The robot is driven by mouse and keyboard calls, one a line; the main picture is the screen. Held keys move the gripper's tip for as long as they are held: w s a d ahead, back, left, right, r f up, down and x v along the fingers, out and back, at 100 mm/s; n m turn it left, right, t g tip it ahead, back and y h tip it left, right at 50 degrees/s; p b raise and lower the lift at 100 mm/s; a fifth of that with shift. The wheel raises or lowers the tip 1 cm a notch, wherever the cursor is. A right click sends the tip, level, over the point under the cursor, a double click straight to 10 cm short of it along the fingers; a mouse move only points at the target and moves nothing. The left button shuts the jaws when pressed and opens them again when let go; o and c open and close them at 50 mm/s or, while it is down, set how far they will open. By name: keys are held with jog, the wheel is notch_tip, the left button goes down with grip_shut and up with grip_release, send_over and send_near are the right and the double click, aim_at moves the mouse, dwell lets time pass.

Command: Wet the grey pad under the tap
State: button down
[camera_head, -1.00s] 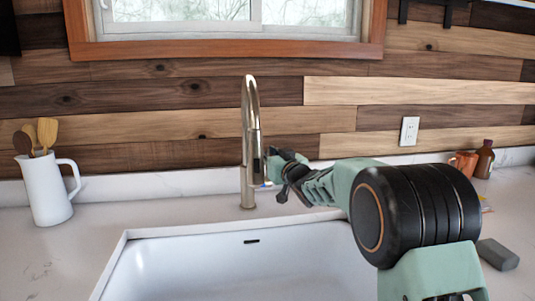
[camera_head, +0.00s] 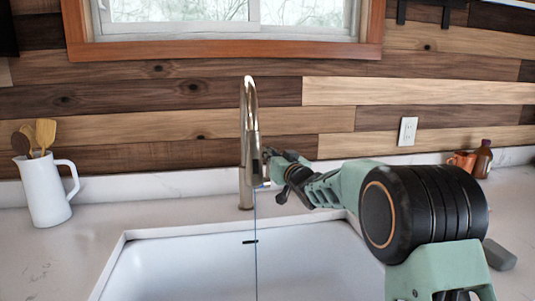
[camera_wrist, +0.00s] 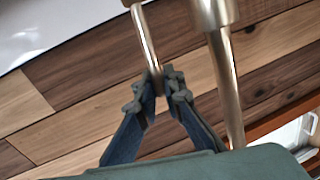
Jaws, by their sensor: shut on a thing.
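The silver tap (camera_head: 249,130) stands upright behind the white sink (camera_head: 180,265). A thin blue stream of water (camera_head: 256,245) runs from the spout down into the sink. My gripper (camera_head: 270,167) is at the right side of the tap. In the wrist view my gripper (camera_wrist: 163,85) has its fingers shut around the thin metal tap lever (camera_wrist: 148,38), beside the thicker tap body (camera_wrist: 226,90). The grey pad (camera_head: 499,254) lies on the counter to the right of the sink, partly hidden by my arm, and is apart from my gripper.
A white jug (camera_head: 45,190) with wooden utensils stands on the counter at the left. An orange mug (camera_head: 462,163) and a brown bottle (camera_head: 483,160) stand at the back right. A plank wall (camera_head: 200,125) closes off the back. My arm hides the sink's right side.

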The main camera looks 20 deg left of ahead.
jog(key=c, duration=2)
grip_release()
jog(key=shift+s+d, duration=0.1)
jog(key=v, duration=1.1)
jog(key=shift+s+d, duration=0.2)
jog(key=shift+s, duration=0.1)
